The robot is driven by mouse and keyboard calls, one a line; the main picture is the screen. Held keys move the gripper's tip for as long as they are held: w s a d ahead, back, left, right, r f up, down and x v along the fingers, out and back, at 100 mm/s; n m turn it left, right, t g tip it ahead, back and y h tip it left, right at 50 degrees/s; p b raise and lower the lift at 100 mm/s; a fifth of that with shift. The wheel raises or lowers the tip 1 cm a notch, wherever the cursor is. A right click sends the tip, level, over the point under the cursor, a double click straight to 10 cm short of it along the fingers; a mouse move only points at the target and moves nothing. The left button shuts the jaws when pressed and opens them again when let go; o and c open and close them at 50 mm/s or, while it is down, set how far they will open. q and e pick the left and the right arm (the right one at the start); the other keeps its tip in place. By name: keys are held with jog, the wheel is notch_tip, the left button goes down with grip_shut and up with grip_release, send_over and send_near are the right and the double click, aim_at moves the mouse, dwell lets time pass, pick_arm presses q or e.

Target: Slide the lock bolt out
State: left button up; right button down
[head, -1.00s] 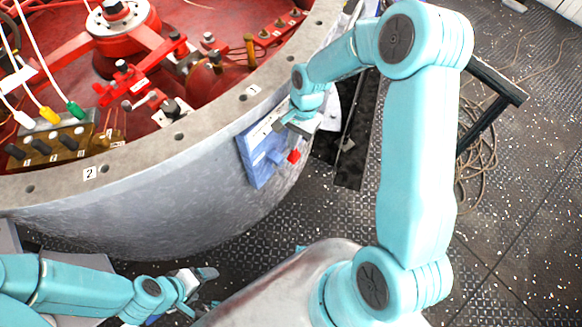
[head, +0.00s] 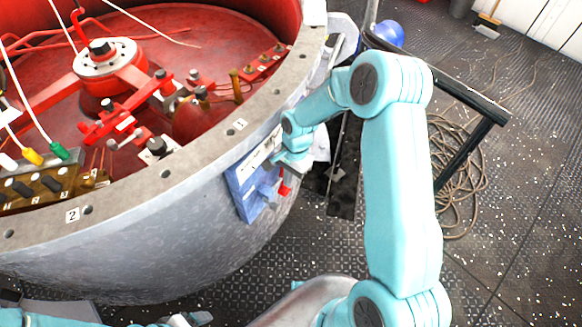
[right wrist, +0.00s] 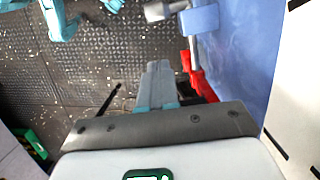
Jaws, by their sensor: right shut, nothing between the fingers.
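A blue lock panel (head: 243,198) is fixed to the outer wall of the grey bowl-shaped vessel. In the right wrist view its blue face (right wrist: 240,50) fills the right side. A metal bolt rod (right wrist: 193,50) runs by a small blue bracket (right wrist: 200,19), with a red handle (right wrist: 199,78) at its near end. The red handle also shows in the head view (head: 285,189). My right gripper (right wrist: 158,68) is shut and empty, just left of the red handle in the wrist view, with a gap visible between them. My left gripper (head: 188,320) is partly cut off at the bottom edge.
The vessel's grey rim (head: 165,173) curves above the panel, with red machinery inside. A black rail frame (head: 470,95) stands behind my right arm, near coiled rope (head: 462,190). The riveted deck right of my arm is mostly open.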

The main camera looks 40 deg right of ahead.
jog(key=a+f, duration=0.1)
jog(key=a, duration=0.1)
jog(key=s+a+f, duration=0.1)
jog(key=f, duration=0.1)
jog(key=shift+a+f, duration=0.3)
jog(key=shift+a, duration=0.1)
pick_arm(q)
jog(key=shift+f, duration=0.1)
